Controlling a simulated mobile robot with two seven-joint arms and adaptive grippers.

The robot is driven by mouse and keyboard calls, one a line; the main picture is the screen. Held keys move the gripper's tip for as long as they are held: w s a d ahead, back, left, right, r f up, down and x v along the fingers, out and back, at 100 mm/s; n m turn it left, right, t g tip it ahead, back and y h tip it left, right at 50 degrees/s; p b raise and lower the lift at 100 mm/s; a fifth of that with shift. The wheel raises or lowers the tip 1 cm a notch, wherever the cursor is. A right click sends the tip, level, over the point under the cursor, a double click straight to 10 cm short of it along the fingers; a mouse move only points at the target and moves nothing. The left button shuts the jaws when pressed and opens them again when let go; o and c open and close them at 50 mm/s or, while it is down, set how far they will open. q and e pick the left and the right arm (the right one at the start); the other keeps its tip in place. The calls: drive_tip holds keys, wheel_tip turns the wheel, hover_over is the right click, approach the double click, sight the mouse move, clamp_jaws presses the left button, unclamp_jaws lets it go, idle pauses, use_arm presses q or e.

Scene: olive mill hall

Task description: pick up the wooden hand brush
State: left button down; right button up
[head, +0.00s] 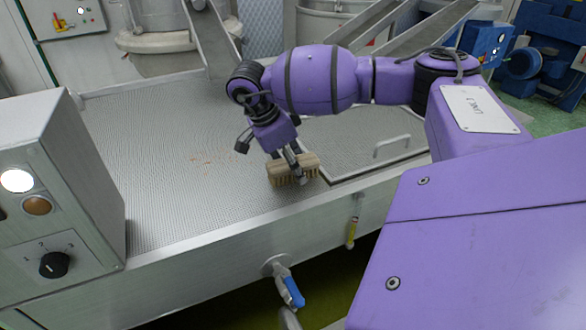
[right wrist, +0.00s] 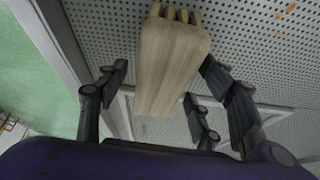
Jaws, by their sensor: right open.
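The wooden hand brush (head: 292,171) lies on the perforated metal surface (head: 165,125) near its front edge. It has a pale wooden block with bristles below. My right gripper (head: 290,163) is open and comes down at the brush from above. In the right wrist view the wooden block of the brush (right wrist: 170,65) reaches in between the open fingers (right wrist: 150,95), with bristle tufts at its far end. I cannot tell whether any finger touches it. My left gripper is in neither view.
A control box (head: 50,190) with a lamp and a dial stands at the left. A hatch with a raised handle (head: 392,147) is right of the brush. A blue-handled valve (head: 288,288) sticks out below the front edge. The surface left of the brush is mostly clear.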

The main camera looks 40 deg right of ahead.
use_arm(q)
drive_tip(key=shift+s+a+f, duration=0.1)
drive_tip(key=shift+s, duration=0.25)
